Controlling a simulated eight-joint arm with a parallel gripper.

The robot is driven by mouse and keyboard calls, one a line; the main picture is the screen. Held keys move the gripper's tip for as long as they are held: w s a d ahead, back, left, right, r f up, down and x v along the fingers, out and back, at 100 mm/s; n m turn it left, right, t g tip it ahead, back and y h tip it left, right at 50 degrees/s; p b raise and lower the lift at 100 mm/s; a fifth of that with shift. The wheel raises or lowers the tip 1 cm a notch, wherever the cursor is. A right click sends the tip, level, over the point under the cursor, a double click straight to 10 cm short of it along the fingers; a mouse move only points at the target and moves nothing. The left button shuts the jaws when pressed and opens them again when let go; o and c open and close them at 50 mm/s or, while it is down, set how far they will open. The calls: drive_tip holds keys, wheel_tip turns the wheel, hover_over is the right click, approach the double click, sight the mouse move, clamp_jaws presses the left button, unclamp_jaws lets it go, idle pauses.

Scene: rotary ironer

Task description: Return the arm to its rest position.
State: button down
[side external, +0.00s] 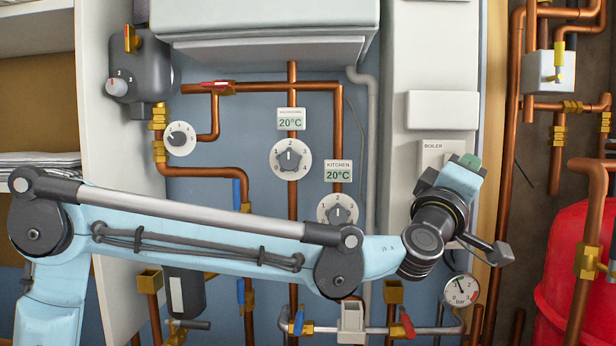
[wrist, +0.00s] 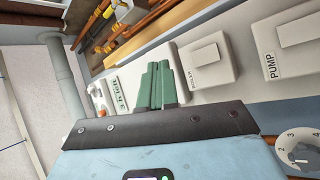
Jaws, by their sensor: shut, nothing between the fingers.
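My gripper (wrist: 158,70) shows in the wrist view as green fingers set close together, shut and empty. In the side external view its green tip (side external: 470,160) points up and away in front of the boiler switch (side external: 432,152). My pale blue arm stretches across the picture from the lower left to the right, with the wrist raised at the right end. The fingers appear apart from the wall fittings, though their exact distance cannot be told.
A pressure gauge (side external: 461,290) sits below my wrist. A red tank (side external: 575,265) stands at right. White shelving is at left.

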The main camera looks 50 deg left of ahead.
drive_tip(key=s+a+f+m+g+h, duration=0.1)
drive_tip(key=s+a+f+m+g, duration=0.3)
drive_tip(key=s+f, duration=0.4)
drive_tip(key=s+a+f+m+g+h, duration=0.1)
drive_tip(key=s+a+f+m+g, duration=0.4)
drive_tip(key=s+a+f, duration=0.3)
drive_tip(key=s+a+f+m+g, duration=0.5)
drive_tip(key=s+f, duration=0.4)
drive_tip(key=f, duration=0.5)
drive_tip(key=shift+a+g+h, duration=0.4)
drive_tip(key=shift+a+g, duration=0.2)
drive_tip(key=shift+a, duration=0.05)
